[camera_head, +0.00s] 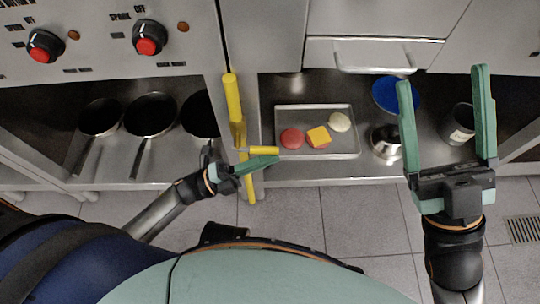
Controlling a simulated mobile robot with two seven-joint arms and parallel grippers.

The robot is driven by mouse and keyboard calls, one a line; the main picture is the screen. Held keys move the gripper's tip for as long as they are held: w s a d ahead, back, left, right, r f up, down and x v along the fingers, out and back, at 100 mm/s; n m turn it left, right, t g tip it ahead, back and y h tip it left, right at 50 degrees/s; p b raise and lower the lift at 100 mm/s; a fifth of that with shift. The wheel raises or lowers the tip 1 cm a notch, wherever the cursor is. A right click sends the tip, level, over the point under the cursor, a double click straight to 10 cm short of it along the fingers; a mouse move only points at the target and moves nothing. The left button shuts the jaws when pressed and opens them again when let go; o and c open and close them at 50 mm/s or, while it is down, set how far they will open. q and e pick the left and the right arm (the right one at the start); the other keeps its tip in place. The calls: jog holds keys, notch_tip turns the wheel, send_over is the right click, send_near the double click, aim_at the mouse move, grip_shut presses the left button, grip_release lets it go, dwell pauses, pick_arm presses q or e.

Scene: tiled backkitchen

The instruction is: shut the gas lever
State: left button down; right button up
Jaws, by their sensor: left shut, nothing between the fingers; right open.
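The gas lever (264,150) is a short yellow handle. It sticks out to the right, crosswise to the upright yellow gas pipe (233,98) on the front of the counter. My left gripper (274,160) is shut and empty, just below the lever; its green fingers cross in front of the pipe. I cannot tell whether they touch the lever. Part of the pipe is hidden behind this gripper. My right gripper (442,78) is open and empty at the right, well away from the lever, with its fingers pointing up in the picture.
A metal tray (342,149) with food pieces lies on the lower shelf right of the pipe. A metal pot (386,143), blue plate (390,92) and can (460,124) stand further right. Several pans (151,110) are at left, below red knobs (145,46). Tiled floor lies in front.

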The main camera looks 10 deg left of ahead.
pick_arm(q)
jog(key=shift+r+h, duration=0.1)
jog(key=shift+h, duration=0.2)
jog(key=shift+s, duration=0.1)
dwell(0.3)
jog(key=v, duration=1.2)
jog(key=shift+s+a, duration=0.1)
jog(key=shift+a, duration=0.05)
jog(key=shift+a, duration=0.1)
